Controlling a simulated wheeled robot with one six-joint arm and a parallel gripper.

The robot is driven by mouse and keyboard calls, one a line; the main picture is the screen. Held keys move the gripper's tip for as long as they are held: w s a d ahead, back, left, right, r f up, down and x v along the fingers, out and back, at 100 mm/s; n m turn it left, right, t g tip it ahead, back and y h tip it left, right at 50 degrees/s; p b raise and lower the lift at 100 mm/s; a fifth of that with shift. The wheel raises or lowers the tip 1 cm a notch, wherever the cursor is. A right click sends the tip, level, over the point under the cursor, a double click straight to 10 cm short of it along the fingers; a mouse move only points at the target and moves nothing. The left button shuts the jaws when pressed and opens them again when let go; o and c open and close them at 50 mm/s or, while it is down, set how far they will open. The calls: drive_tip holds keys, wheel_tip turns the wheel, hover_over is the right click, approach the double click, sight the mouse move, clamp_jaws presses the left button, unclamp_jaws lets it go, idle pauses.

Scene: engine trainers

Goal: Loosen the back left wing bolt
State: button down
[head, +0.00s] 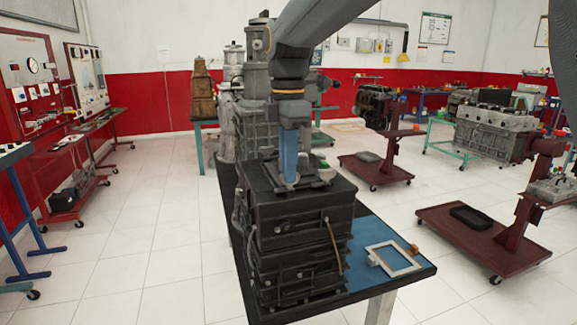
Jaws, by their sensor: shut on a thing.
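A black box-like engine unit (290,252) stands on a workbench in the middle of the head view. My gripper (289,181) points straight down onto the top of this unit. It is shut on a small part there, which fits a wing bolt. The part is hidden by the fingers and too small to make out, so I cannot tell which bolt it is. A pale round part (327,174) with some green sits just right of the fingers. No other wing bolt shows clearly.
The bench (362,285) has a blue mat at right, with a light square frame (395,259) lying on it. Tall grey machinery (255,120) stands close behind the unit. A dark red wheeled stand (485,240) is at right.

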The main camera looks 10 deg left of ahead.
drive_tip(key=c, duration=1.8)
unclamp_jaws()
drive_tip(key=shift+o, duration=0.2)
drive_tip(key=shift+r+b, duration=0.75)
drive_tip(key=shift+r, duration=3.2)
